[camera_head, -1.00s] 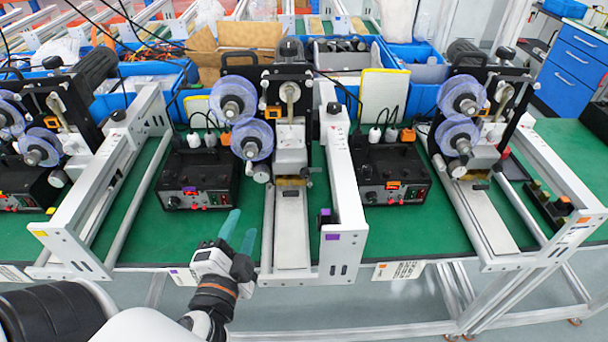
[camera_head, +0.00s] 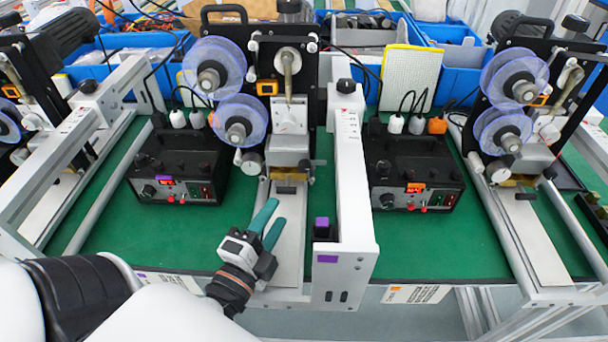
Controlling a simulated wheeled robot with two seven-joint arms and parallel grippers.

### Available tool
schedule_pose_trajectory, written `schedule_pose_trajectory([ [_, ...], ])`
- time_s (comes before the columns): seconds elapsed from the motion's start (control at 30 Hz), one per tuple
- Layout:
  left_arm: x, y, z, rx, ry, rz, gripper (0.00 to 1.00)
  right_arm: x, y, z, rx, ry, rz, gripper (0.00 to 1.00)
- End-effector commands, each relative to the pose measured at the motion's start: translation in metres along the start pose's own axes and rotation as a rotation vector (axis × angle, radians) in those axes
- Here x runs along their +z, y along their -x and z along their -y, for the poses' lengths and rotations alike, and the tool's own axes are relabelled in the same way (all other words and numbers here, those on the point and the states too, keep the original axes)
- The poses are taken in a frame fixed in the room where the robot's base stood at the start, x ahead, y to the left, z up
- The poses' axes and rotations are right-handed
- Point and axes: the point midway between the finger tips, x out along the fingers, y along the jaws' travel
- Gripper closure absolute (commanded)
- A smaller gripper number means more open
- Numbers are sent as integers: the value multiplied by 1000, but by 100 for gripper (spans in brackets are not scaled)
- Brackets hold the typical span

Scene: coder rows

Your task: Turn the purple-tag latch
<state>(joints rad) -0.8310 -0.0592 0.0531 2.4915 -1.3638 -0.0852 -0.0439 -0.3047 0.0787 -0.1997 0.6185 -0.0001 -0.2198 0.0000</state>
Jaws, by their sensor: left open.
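The middle coder machine (camera_head: 288,150) carries a purple tag (camera_head: 327,259) on the front of its white side frame (camera_head: 352,190). A small black block with a purple top (camera_head: 322,222) sits on the inner side of that frame. A slim lever (camera_head: 289,70) hangs on the upper front of this machine; I cannot tell for certain which part is the latch. My left gripper (camera_head: 272,216), with teal fingers, is open and empty. It is over the front of the machine's pale metal plate (camera_head: 289,245), left of the purple-topped block and apart from it. My right gripper is out of view.
A black control box with a purple label (camera_head: 178,170) stands left of the machine, and one with an orange label (camera_head: 413,168) right. Another coder (camera_head: 515,110) stands further right. Clear reel discs (camera_head: 214,75) stick out at the upper left. Green table (camera_head: 220,225) is bare in front.

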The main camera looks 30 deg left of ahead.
Motion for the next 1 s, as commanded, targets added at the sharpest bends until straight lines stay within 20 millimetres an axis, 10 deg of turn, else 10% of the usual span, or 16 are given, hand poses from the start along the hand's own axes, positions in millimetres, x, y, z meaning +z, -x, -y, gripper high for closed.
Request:
schedule_pose_trajectory([
  [0.6,1,-98,-5,2,0,1,57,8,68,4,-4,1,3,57],
  [1.0,0,-120,0,0,1,0,57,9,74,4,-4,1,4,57],
])
